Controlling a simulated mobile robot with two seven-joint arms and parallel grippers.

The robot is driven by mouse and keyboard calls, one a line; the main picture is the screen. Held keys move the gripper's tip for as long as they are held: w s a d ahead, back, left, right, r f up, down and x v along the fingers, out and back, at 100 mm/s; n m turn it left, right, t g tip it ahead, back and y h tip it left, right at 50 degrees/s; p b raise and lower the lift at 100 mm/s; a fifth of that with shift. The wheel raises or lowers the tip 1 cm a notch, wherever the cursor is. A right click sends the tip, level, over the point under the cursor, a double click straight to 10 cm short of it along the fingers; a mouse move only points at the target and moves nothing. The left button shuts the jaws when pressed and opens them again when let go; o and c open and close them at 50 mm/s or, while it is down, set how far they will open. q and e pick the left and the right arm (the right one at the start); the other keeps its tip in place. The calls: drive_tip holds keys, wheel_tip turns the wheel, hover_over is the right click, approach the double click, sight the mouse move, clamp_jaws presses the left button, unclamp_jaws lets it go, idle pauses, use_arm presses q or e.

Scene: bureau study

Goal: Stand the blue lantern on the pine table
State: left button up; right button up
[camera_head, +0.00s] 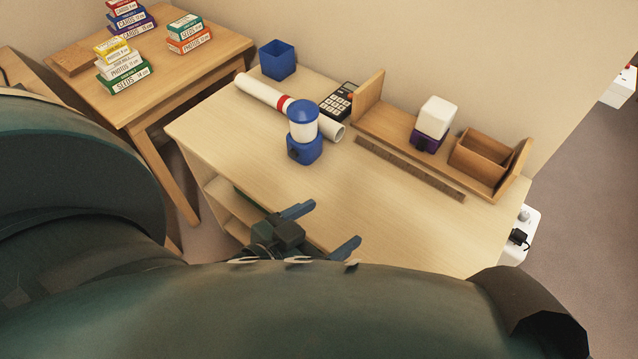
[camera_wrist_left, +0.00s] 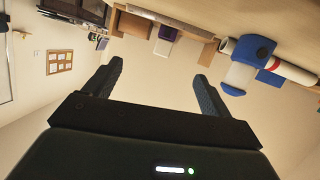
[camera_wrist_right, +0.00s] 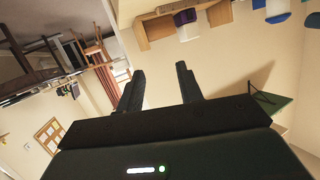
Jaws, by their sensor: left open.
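The blue lantern (camera_head: 304,130) stands upright on the light wood desk (camera_head: 400,215), with a blue base, white body and blue domed cap. It also shows in the left wrist view (camera_wrist_left: 240,74). The wooden table that looks like the pine table (camera_head: 190,72) stands at the upper left, beside the desk. My left gripper (camera_head: 322,230) is open and empty at the desk's near edge, in front of the lantern and apart from it. My right gripper (camera_wrist_right: 160,72) is open and empty in its wrist view; the head view does not show it.
Stacked small boxes (camera_head: 122,68) stand on the wooden table; its front right part is bare. A white tube with a red band (camera_head: 262,96) lies behind the lantern. A blue cup (camera_head: 277,60), calculator (camera_head: 341,99), ruler (camera_head: 410,168) and purple-and-white lantern (camera_head: 436,118) are on the desk.

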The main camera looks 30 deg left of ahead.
sight(308, 128)
use_arm(q)
drive_tip(key=a+f+m+g+y+p, duration=0.4)
drive_tip(key=a+f+m+g+y, duration=0.2)
drive_tip(key=a+g+y, duration=0.45)
drive_tip(key=w+a+m+t+y, duration=0.1)
drive_tip(key=w+m, duration=0.1)
drive_tip(key=w+a+m+t+y, duration=0.1)
drive_tip(key=w+m+t, duration=0.1)
drive_tip(key=m, duration=0.1)
drive_tip(key=w+a+m+t+y, duration=0.1)
drive_tip(key=w+m, duration=0.1)
drive_tip(key=shift+w+a+r+m+t, duration=0.2)
drive_tip(key=shift+r+m+t, duration=0.15)
drive_tip(key=shift+r+m, duration=0.05)
drive_tip(key=w+d+r+m+t+y, duration=0.3)
drive_tip(key=w+m+t, duration=0.35)
drive_tip(key=m, duration=0.65)
drive_tip(key=shift+h, duration=0.75)
drive_tip(key=x, duration=0.7)
drive_tip(key=shift+w+d+r, duration=0.1)
drive_tip(key=shift+w+d, duration=0.1)
drive_tip(key=shift+d, duration=0.15)
drive_tip(key=x, duration=0.5)
drive_tip(key=shift+s+a, duration=0.1)
drive_tip(key=shift+a, duration=0.45)
use_arm(e)
drive_tip(key=shift+w+a+f+g, duration=0.5)
drive_tip(key=shift+w+a+g, duration=0.05)
drive_tip(key=shift+a+g, duration=0.2)
